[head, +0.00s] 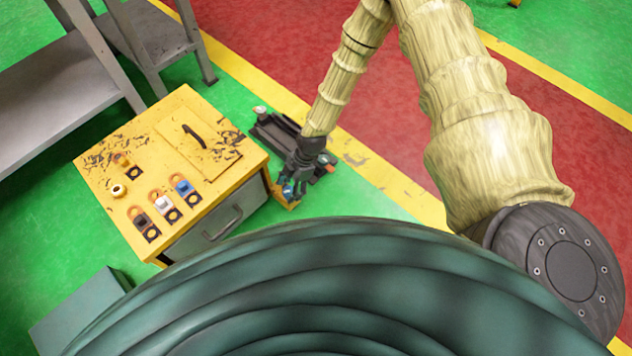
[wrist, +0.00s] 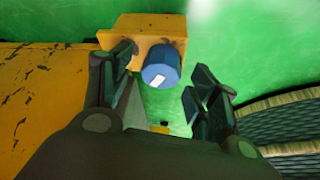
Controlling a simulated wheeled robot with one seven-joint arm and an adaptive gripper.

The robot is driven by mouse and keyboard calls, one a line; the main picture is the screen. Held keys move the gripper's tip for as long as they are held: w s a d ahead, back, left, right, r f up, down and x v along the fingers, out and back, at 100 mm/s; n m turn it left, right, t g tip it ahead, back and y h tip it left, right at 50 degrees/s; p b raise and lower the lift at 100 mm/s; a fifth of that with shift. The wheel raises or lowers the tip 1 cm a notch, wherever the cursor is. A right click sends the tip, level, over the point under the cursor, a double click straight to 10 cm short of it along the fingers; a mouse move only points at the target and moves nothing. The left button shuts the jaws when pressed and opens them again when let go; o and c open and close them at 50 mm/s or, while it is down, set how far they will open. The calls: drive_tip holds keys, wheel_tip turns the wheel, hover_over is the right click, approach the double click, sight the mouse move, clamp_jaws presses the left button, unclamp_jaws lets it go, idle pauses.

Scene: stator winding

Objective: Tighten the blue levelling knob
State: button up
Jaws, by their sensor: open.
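The blue levelling knob (wrist: 161,68) is a short blue cylinder with a white mark on its face. It sits on a yellow bracket (wrist: 140,27) at the side of the yellow cabinet. My gripper (wrist: 163,75) is open, with one finger on each side of the knob in the wrist view. The left finger looks close to the knob; the right finger stands apart from it. I cannot tell whether either touches. In the head view, my gripper (head: 293,188) is low beside the cabinet's right corner, and the blue knob (head: 287,191) is partly hidden by it.
The yellow cabinet (head: 158,119) carries a hatch with a black handle and several small coloured items on top. Its grey drawer (head: 217,222) faces front. A dark tool-like object (head: 270,135) lies on the floor behind my gripper. Grey tables (head: 60,90) stand at upper left.

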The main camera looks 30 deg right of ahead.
drive_tip(key=n+b, duration=0.1)
drive_tip(key=n, duration=0.1)
drive_tip(key=n+g+b, duration=0.1)
drive_tip(key=n+b, duration=0.1)
drive_tip(key=shift+w+f+h, duration=0.2)
drive_tip(key=shift+h, duration=0.1)
drive_tip(key=n+g+b, duration=0.1)
drive_tip(key=n+b, duration=0.2)
drive_tip(key=shift+a+n+g+h, duration=0.1)
drive_tip(key=shift+n+g+h, duration=0.2)
drive_tip(key=shift+h, duration=0.1)
drive_tip(key=p+v, duration=0.5)
drive_tip(key=v, duration=0.7)
drive_tip(key=s+a+r+m+p, duration=0.1)
drive_tip(key=s+r+m+p, duration=0.6)
drive_tip(key=s+p, duration=0.3)
drive_tip(key=s+a+r+m+t+h+p, duration=0.1)
drive_tip(key=s+r+m+p, duration=0.7)
drive_tip(key=s+m+p, duration=0.2)
drive_tip(key=shift+s+r+t+p, duration=0.2)
drive_tip(key=shift+r+t+p, duration=0.15)
drive_tip(key=shift+p, duration=0.9)
drive_tip(key=shift+s, duration=0.15)
